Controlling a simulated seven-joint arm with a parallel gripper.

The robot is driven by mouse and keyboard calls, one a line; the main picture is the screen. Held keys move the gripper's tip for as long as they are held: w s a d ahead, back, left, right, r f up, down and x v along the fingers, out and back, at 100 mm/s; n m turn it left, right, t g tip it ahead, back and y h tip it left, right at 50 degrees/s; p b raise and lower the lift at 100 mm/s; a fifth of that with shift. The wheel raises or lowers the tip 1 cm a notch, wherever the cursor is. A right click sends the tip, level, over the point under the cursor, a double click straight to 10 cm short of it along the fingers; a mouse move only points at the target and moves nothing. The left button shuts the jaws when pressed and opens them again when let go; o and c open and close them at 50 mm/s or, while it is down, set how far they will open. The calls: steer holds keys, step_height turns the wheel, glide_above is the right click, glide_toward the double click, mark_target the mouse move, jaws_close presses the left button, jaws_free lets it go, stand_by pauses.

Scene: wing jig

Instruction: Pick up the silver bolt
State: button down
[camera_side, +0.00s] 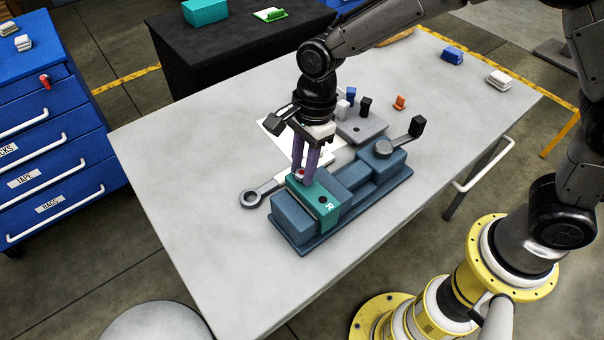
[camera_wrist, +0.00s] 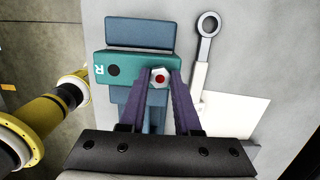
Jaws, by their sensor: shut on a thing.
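The silver bolt (camera_wrist: 160,77) shows in the wrist view as a hex head with a red centre. It sits between the purple fingers of my gripper (camera_wrist: 159,72), which is shut on it. In the side view my gripper (camera_side: 303,176) points down at the far left end of the teal block (camera_side: 318,203), and only a bit of the bolt (camera_side: 299,173) shows. The teal block carries an "R" and a dark open hole at its other end. I cannot tell whether the bolt is still in the block or just above it.
The teal block sits across a blue vise-like jig (camera_side: 292,219) with a black-knobbed lever (camera_side: 417,127). A ring-ended wrench (camera_side: 251,198) lies left of it. Behind are a grey holder (camera_side: 371,131) with small pegs and an orange piece (camera_side: 399,102). The table's front left is clear.

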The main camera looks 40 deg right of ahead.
mark_target(301, 174)
steer(key=shift+r, duration=0.1)
steer(key=shift+r, duration=0.55)
step_height(301, 174, up, 2)
steer(key=shift+s+d+r, duration=0.1)
steer(key=shift+r, duration=0.15)
steer(key=s+d+r, duration=0.7)
steer(key=s+r, duration=0.2)
steer(key=s, duration=0.3)
steer(key=shift+r, duration=0.15)
steer(key=shift+w+a, duration=0.1)
steer(key=shift+w, duration=0.05)
